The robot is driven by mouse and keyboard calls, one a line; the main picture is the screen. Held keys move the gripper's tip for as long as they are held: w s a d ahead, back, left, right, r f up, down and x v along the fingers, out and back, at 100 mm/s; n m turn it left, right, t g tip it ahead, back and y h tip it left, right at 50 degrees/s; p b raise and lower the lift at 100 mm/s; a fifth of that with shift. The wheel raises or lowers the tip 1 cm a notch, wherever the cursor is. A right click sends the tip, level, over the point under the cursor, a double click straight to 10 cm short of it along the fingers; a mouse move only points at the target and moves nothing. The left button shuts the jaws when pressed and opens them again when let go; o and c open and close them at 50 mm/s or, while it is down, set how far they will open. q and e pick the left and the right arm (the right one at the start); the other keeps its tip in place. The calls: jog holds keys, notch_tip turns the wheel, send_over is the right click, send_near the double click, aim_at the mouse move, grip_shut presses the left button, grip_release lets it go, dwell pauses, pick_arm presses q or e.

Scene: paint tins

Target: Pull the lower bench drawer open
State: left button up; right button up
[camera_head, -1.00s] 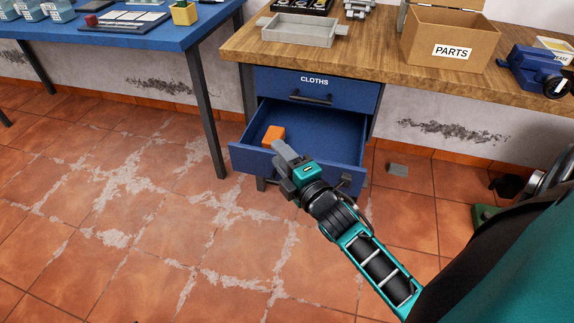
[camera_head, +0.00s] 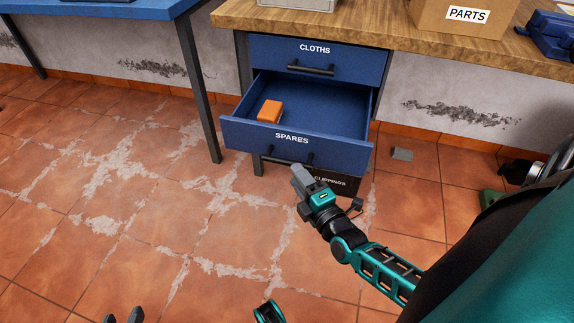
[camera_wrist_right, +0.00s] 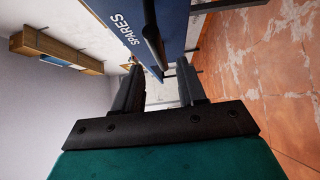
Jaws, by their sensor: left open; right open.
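The lower drawer (camera_head: 345,131), blue and marked SPARES, stands pulled out below the shut CLOTHS drawer (camera_head: 345,63). Its dark bar handle (camera_head: 270,159) is on its front, partly hidden by my right gripper. My right gripper (camera_head: 298,172) is open and empty, just in front of and below the handle. In the right wrist view the handle (camera_wrist_right: 152,35) lies beyond the open fingers (camera_wrist_right: 160,78), not clasped. My left gripper (camera_head: 123,318) shows only its fingertips, apart, at the bottom edge, far from the drawer.
An orange block (camera_head: 270,111) lies in the open drawer. A black CLIPPINGS bin (camera_head: 342,184) stands under it. A wooden bench top (camera_head: 400,55) with a PARTS box (camera_head: 467,28) is above. A blue table (camera_head: 100,15) stands left. The tiled floor in front is clear.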

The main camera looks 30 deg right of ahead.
aim_at(287, 161)
jog(key=w, duration=0.2)
jog(key=w+b, duration=0.1)
jog(key=w, duration=0.3)
jog(key=shift+w+d+b, duration=0.15)
jog(key=shift+d+b, duration=0.1)
jog(key=shift+b, duration=0.05)
grip_shut()
